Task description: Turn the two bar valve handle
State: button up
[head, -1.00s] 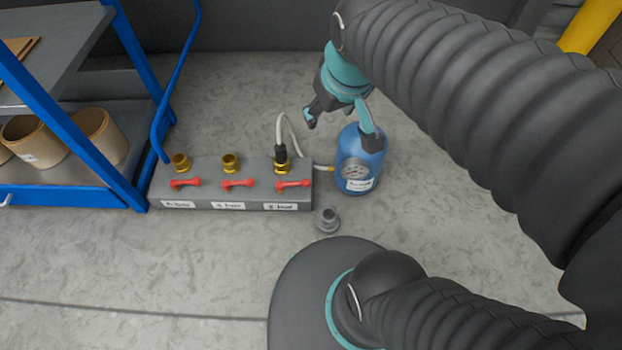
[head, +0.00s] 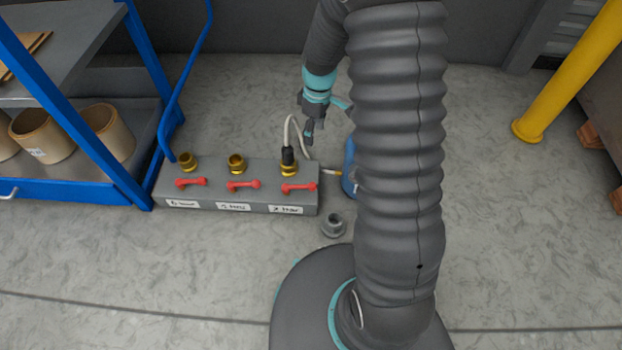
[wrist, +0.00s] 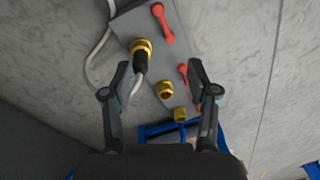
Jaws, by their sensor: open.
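A grey valve block (head: 236,193) lies on the floor with three red bar handles, three brass fittings and handwritten labels on its front. The right label seems to read 2 bar, so I take the right red handle (head: 299,188) as the two bar one. It lies roughly along the block's length. In the wrist view this handle (wrist: 163,22) is at the top, beyond the fingertips. My gripper (head: 309,130) is open and empty, behind and above the block's right end. In the wrist view my gripper (wrist: 158,76) spans the hose connector and middle fitting, apart from the handle.
A black hose connector (head: 288,157) stands in the right fitting. A blue gas bottle (head: 349,168) is right of the block, mostly hidden by my arm. A small grey fitting (head: 334,225) lies in front. A blue shelf cart (head: 120,160) stands left, a yellow post (head: 565,75) right.

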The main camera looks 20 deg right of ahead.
jog(key=n+g, duration=0.1)
jog(key=n, duration=0.1)
send_near(312, 183)
jog(key=f, duration=0.3)
jog(key=s+f+b, duration=0.1)
jog(key=f, duration=0.6)
jog(key=shift+s+a+f, duration=0.1)
jog(key=shift+s+a, duration=0.1)
jog(key=shift+a, duration=0.15)
grip_shut()
